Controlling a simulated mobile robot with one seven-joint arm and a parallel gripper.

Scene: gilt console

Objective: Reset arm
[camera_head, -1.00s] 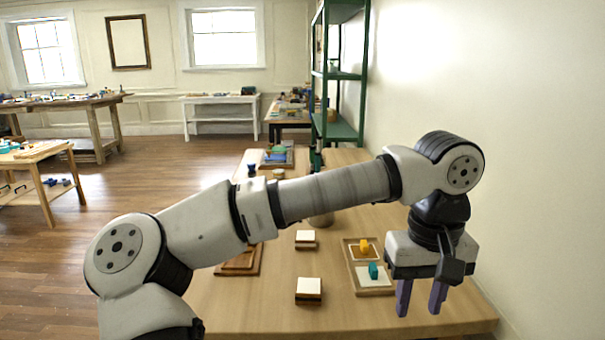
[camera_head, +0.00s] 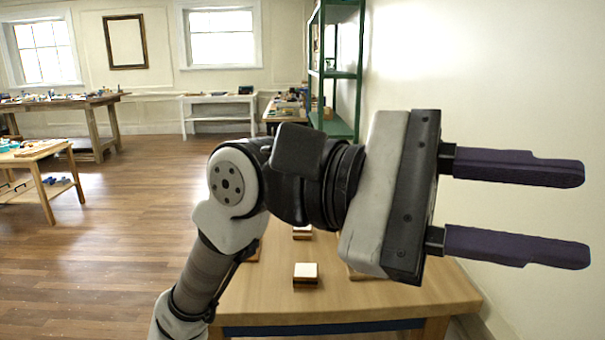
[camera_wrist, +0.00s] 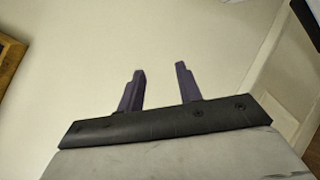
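My gripper (camera_head: 516,207) is raised close to the head camera, above the near right part of the table. Its two dark purple fingers point right toward the pale wall and stand apart with nothing between them. In the wrist view my gripper (camera_wrist: 160,88) also shows open and empty against the plain wall. My arm is folded up in front of the table and hides much of its top.
The wooden table (camera_head: 370,308) stands below my gripper. A white-topped block (camera_head: 306,275) and another like it (camera_head: 302,232) rest on it. A green shelf (camera_head: 336,75) stands behind, by the right wall. Open wooden floor (camera_head: 110,250) lies to the left.

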